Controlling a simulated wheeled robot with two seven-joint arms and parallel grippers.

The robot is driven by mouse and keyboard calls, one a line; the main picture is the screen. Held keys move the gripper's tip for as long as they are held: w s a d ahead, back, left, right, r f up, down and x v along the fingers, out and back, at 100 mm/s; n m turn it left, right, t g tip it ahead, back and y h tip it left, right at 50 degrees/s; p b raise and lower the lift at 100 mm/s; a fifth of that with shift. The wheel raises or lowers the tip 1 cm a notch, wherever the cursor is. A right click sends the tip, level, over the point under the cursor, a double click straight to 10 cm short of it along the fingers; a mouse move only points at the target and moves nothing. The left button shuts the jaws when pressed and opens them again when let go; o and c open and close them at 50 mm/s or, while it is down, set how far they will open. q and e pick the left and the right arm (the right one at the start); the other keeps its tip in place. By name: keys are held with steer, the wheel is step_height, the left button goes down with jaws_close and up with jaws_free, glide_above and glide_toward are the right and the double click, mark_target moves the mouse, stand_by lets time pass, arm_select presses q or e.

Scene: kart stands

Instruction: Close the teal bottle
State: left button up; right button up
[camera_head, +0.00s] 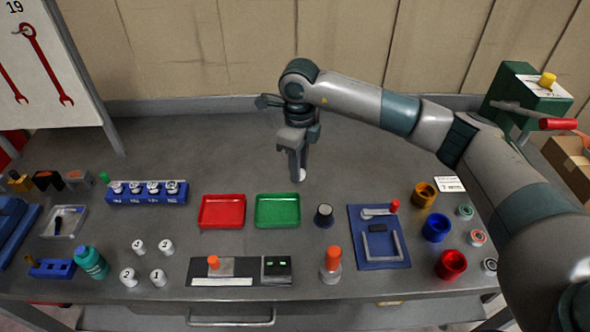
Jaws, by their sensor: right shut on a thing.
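The teal bottle (93,264) stands at the front left of the table, beside a small blue block. I cannot tell at this size whether its mouth is open or covered. My right gripper (299,170) points down over the back middle of the table, well to the right of and behind the bottle. It is shut on a small whitish thing (302,175), mostly hidden by the fingers; I cannot tell for sure that it is a cap. My left gripper is not in view.
A red tray (222,196) and a green tray (278,196) lie empty mid-table. White numbered weights (158,278) stand just right of the bottle. A blue rack (147,190) stands behind it. Cups (436,228) stand at the right. The back of the table is clear.

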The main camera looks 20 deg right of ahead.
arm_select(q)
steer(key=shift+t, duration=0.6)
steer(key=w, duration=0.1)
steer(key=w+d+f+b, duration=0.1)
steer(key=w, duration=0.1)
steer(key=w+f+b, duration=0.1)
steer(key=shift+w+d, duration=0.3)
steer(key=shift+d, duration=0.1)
arm_select(e)
steer(key=s+r, duration=0.4)
steer(key=s, duration=0.3)
steer(key=shift+s+r, duration=0.25)
steer(key=shift+s, duration=0.05)
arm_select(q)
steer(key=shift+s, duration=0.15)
arm_select(e)
steer(key=shift+a, duration=0.1)
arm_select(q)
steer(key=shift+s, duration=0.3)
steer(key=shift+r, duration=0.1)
